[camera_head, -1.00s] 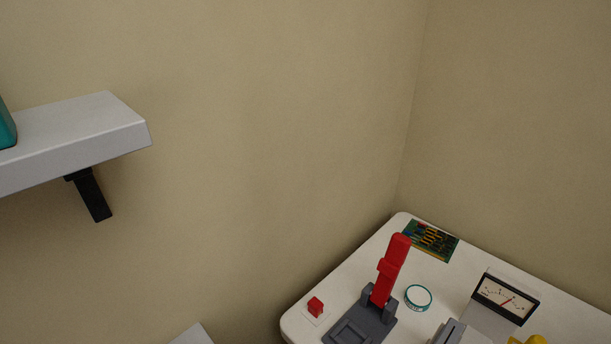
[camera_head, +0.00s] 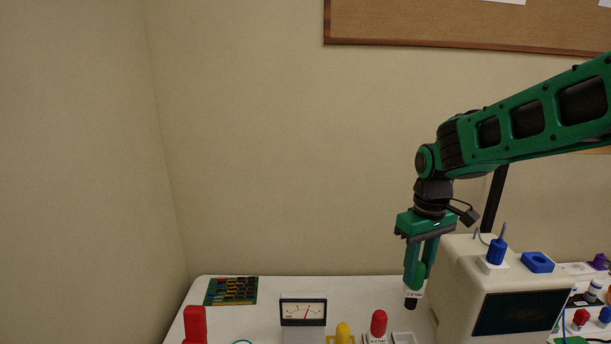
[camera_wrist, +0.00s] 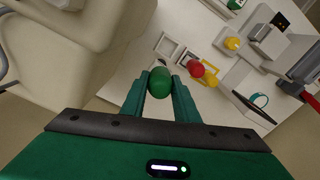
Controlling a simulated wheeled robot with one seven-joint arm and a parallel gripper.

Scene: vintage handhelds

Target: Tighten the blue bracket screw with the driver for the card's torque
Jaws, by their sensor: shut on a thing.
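My gripper (camera_head: 414,278) is shut on a green-handled driver (camera_wrist: 160,82), which hangs upright with a white label and a dark lower end. The label is too small to read surely. It is above the white bench, just left of a beige monitor (camera_head: 453,285). On the monitor's top are a blue piece with a metal rod (camera_head: 496,252) on a white base and a blue block with a hole (camera_head: 537,262). I cannot tell whether either is the bracket screw. A red-handled driver (camera_head: 379,323) and a yellow one (camera_head: 343,332) stand on the bench. No torque card is readable.
An empty square holder (camera_wrist: 170,48) sits beside the red driver. A dial meter (camera_head: 303,311), a circuit board (camera_head: 231,291) and a red lever (camera_head: 195,325) are further left. Small coloured parts crowd the right edge. The bench's back middle is clear.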

